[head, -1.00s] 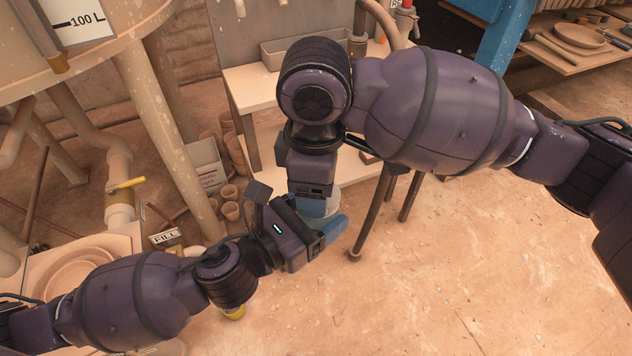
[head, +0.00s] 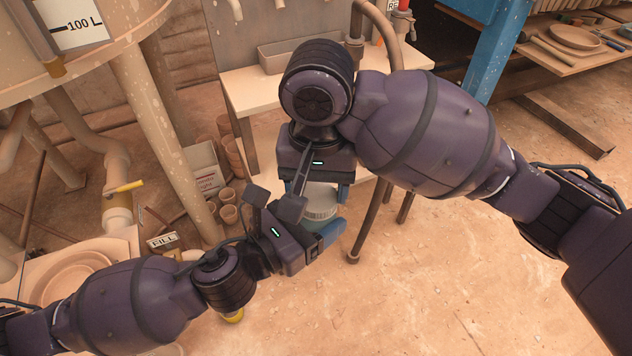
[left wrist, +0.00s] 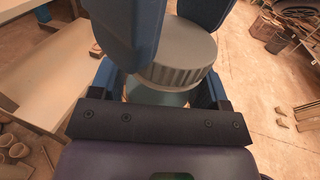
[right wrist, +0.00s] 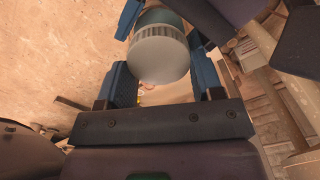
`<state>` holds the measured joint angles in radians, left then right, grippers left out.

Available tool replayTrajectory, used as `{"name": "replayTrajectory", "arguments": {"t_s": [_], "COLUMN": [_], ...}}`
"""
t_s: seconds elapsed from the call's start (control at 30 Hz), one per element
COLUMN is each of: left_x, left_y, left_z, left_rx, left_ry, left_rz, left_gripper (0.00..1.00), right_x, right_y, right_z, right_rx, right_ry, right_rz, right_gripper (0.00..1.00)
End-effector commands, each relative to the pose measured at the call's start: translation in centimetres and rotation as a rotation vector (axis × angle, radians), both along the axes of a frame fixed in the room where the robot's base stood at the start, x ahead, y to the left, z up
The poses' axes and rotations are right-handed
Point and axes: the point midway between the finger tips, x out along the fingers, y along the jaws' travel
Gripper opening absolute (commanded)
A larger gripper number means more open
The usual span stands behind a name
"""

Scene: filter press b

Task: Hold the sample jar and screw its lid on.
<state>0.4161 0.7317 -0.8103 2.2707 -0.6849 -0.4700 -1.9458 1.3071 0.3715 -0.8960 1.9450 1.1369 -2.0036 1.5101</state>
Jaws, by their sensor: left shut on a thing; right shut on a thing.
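The sample jar (left wrist: 155,96) is teal-tinted glass, standing between the blue fingers of my left gripper (head: 320,226), which is shut on it. The grey lid (left wrist: 185,52), with a ribbed rim, sits over the jar's mouth. My right gripper (head: 319,192) comes from above, its blue fingers shut on the lid's sides. The lid's flat top (right wrist: 160,56) faces the camera in the right wrist view, with the jar (right wrist: 160,18) beyond it. In the head view, the lid (head: 320,203) shows partly between the fingers. The threads are hidden.
A pale bench (head: 250,90) with a tray (head: 295,52) stands behind. Dark pipe legs (head: 370,220) rise just right of the grippers. A large tank (head: 110,45) is at the left, with small pots (head: 228,214) on the floor. Open floor lies at the right.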

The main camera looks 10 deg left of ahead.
Motion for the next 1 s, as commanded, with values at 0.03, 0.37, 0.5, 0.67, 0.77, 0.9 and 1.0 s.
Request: {"name": "replayTrajectory", "arguments": {"t_s": [0.03,0.37,0.5,0.67,0.77,0.9,1.0], "left_x": [-0.02,-0.02,-0.03,-0.02,-0.02,-0.02,-0.01], "left_y": [0.01,0.01,0.01,0.02,0.02,0.01,0.01], "left_z": [-0.06,-0.06,-0.07,-0.07,-0.08,-0.05,-0.01], "left_rx": [0.001,0.001,0.001,0.001,0.001,0.001,0.001], "left_ry": [0.002,0.002,0.002,0.002,0.002,0.001,0.001], "left_rz": [0.000,0.000,0.000,0.000,0.000,0.000,0.000], "left_gripper": [0.03,0.03,0.03,0.03,0.03,0.03,0.03], "right_x": [0.03,0.01,-0.05,-0.10,-0.10,-0.11,-0.12], "right_y": [-0.03,-0.30,-0.39,-0.43,-0.42,-0.42,-0.42], "right_z": [0.09,0.09,0.08,0.08,0.07,0.05,0.03], "right_rx": [0.002,0.001,0.002,0.001,0.001,0.001,0.000], "right_ry": [-0.002,-0.003,-0.003,-0.003,-0.003,-0.002,-0.002], "right_rz": [-0.066,-0.533,-0.727,-0.859,-0.857,-0.855,-0.854], "right_gripper": [0.39,0.39,0.39,0.39,0.39,0.81,0.91]}}
